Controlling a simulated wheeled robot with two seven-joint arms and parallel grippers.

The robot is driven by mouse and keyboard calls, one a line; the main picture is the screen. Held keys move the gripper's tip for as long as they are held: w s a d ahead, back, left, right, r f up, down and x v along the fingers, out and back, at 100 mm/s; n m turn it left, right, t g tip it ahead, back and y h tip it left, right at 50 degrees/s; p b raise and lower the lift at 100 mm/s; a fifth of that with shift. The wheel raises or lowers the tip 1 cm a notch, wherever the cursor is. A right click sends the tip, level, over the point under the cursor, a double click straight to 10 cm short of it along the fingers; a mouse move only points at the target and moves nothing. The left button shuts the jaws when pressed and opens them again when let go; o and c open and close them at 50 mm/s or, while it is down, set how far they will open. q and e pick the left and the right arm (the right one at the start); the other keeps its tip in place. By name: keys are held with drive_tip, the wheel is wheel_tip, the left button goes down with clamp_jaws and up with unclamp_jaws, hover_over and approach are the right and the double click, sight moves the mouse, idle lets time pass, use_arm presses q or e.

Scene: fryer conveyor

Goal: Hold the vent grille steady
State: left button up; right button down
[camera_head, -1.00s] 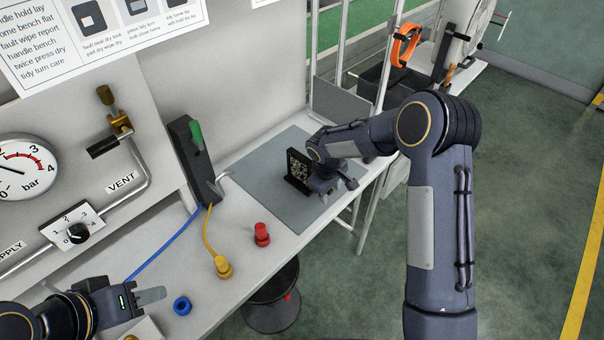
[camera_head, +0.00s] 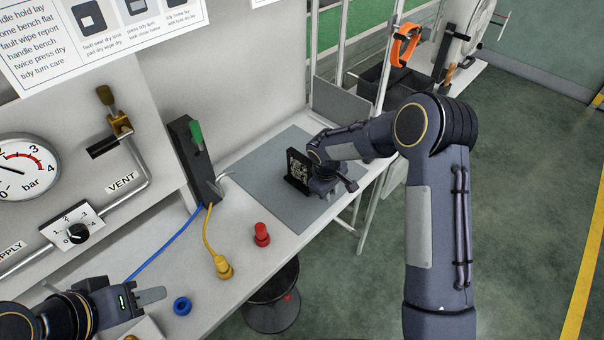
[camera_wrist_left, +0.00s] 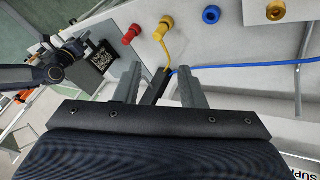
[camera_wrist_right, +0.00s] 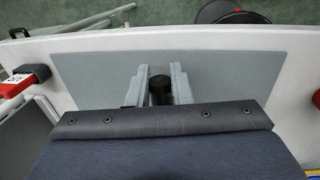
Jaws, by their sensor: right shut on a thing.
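A black upright panel with a pale blocky pattern, which I take for the vent grille (camera_head: 298,166), stands at the grey mat. It also shows in the left wrist view (camera_wrist_left: 102,61). My right gripper (camera_head: 322,188) is beside it, on its right, largely hidden by its own arm. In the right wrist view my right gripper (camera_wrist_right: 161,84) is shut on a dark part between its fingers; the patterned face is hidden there. My left gripper (camera_head: 150,296) is open and empty over the front left of the bench, with its fingers (camera_wrist_left: 160,85) apart.
The grey mat (camera_head: 250,178) is mostly bare. Red (camera_head: 262,235), yellow (camera_head: 223,267) and blue (camera_head: 182,306) fittings lie on the bench. A black block with a green-handled lever (camera_head: 196,135) stands by the wall panel. A dark bin (camera_head: 272,310) is below the bench edge.

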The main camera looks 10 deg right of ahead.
use_arm(q)
drive_tip(key=shift+c, duration=0.3)
drive_tip(key=c, duration=0.5)
drive_tip(key=shift+w+r, duration=0.15)
drive_tip(key=shift+r, duration=0.05)
drive_tip(key=shift+c, duration=1.1)
drive_tip(key=w+d+r, duration=0.1)
drive_tip(key=w+r, duration=0.1)
drive_tip(key=w+r+m+g, duration=0.1)
drive_tip(key=w+r, duration=0.1)
drive_tip(key=w+d+r+m+y, duration=0.1)
drive_tip(key=w+r, duration=0.1)
drive_tip(key=shift+w+d+g, duration=0.25)
drive_tip(key=shift+d+g, duration=0.05)
clamp_jaws()
drive_tip(key=w+d+r+m+t+y, duration=0.1)
drive_tip(key=w+d+r+y, duration=0.2)
drive_tip(key=w+d, duration=0.4)
drive_tip(key=w+d+r+m+t+y, duration=0.1)
drive_tip(key=w+d+r+y, duration=0.2)
drive_tip(key=w+d, duration=0.5)
drive_tip(key=w+r, duration=0.1)
drive_tip(key=w, duration=0.3)
drive_tip(key=shift+w+d+y, duration=0.2)
drive_tip(key=shift+w+y, duration=0.1)
